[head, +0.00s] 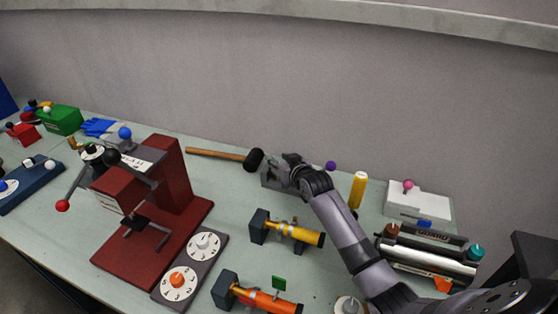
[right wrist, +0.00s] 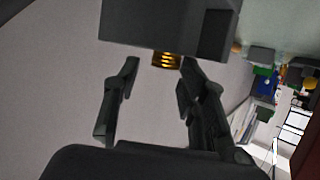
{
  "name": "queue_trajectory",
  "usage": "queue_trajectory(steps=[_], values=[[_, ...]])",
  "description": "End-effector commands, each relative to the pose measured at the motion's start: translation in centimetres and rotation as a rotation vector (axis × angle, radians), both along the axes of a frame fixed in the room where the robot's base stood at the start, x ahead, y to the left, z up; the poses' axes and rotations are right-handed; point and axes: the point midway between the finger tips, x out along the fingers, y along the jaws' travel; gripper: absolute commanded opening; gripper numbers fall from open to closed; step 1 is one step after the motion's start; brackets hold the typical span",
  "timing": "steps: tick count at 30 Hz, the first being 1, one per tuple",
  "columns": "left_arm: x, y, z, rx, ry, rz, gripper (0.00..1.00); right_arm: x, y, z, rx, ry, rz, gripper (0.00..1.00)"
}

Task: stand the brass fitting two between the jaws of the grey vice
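The grey vice (head: 271,181) stands on the bench behind the yellow clamp, partly hidden by my right gripper (head: 287,165). In the right wrist view the vice's grey block (right wrist: 165,25) fills the top. A ribbed brass fitting (right wrist: 166,61) shows at the block's edge, between the two fingertips as seen. My right gripper (right wrist: 157,85) has its fingers spread, with a gap on both sides of the brass. I cannot tell how deep the fitting sits between the jaws, nor read a number on it. My left gripper is not in view.
A hammer (head: 218,155) lies left of the vice. A dark red press (head: 165,185), dial board (head: 190,264), yellow tube clamp (head: 290,231) and orange tube clamp (head: 262,297) stand nearer. A yellow cylinder (head: 358,190), white box (head: 418,203) and silver pump tube (head: 430,257) stand to the right.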

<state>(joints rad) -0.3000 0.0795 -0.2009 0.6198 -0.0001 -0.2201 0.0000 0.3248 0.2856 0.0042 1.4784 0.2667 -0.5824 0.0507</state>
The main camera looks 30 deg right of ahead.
Motion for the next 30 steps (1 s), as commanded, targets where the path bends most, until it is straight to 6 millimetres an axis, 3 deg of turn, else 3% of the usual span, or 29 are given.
queue_trajectory(steps=[6, 11, 30], values=[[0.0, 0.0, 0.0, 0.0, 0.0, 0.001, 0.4, -0.2, 0.3, -0.6, 0.003, 0.014, 0.003, 0.41], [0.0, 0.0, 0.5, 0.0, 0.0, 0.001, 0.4, -0.1, 0.3, 0.8, 0.003, 0.011, 0.003, 0.41], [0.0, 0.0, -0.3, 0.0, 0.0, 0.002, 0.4, -10.1, 0.5, 4.6, 0.002, 0.004, 0.002, 0.41]])
